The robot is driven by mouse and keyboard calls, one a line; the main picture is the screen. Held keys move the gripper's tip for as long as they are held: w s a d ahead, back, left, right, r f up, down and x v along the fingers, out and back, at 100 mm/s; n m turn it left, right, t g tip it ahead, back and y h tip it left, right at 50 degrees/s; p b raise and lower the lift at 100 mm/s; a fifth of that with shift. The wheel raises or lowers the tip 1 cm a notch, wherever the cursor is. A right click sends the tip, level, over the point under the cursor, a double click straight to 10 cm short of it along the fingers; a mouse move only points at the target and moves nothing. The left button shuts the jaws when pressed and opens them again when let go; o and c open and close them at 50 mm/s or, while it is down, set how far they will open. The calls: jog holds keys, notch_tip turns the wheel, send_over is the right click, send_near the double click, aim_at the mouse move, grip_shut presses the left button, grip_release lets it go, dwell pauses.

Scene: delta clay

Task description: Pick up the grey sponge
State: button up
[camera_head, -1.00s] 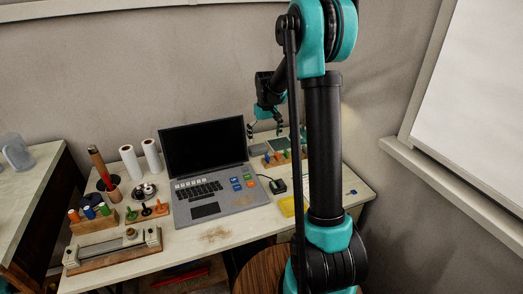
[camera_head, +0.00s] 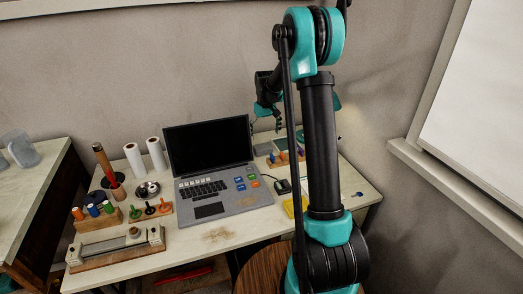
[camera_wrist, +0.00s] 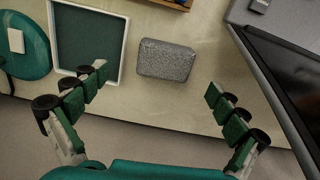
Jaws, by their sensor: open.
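The grey sponge (camera_wrist: 166,60) is a speckled block with rounded corners in the wrist view. It lies on the pale table top, just right of a white-rimmed tray. My gripper (camera_wrist: 157,90) is open and empty, its two green-padded fingers spread wide on either side of and below the sponge in the picture. The fingers do not touch the sponge. In the head view my gripper (camera_head: 265,124) hangs over the back of the table, right of the laptop, partly behind my own arm.
The dark green tray (camera_wrist: 122,45) is close to the left finger. The laptop (camera_head: 222,190) stands left of my gripper in the head view. A round teal object (camera_wrist: 24,46) lies left of the tray. Bare table (camera_wrist: 195,105) surrounds the sponge's right and lower sides.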

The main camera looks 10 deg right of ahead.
aim_at(263, 146)
jog(key=f, duration=0.6)
jog(key=shift+a+f, duration=0.4)
jog(key=c, duration=1.2)
